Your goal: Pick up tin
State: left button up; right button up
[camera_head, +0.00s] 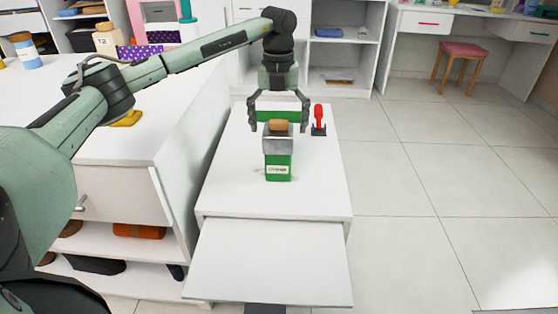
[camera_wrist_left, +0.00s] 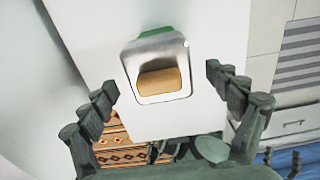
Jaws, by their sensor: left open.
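A green tin (camera_head: 278,170) with a white label stands upright on the white cabinet top. Its silver-grey upper part (camera_head: 278,144) carries a brown piece (camera_head: 278,126) on top. In the left wrist view the silver top (camera_wrist_left: 130,66) frames an orange-brown block (camera_wrist_left: 160,82), with a little green (camera_wrist_left: 155,33) at the far edge. My left gripper (camera_head: 278,127) points down from above, around or just behind the tin's top. Its fingers (camera_wrist_left: 160,80) are spread, one to each side of the tin, with gaps to both. My right gripper is not seen.
A red-handled item on a dark base (camera_head: 319,121) stands right of the gripper. A pulled-out white board (camera_head: 270,262) lies in front. A white shelf unit (camera_head: 120,160) stands at left, close to my arm. Tiled floor (camera_head: 430,180) is clear at right.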

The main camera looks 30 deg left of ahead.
aim_at(278, 158)
pick_arm(q)
notch_tip(278, 158, down, 4)
jog(key=shift+a+r, duration=0.1)
jog(key=c, duration=1.6)
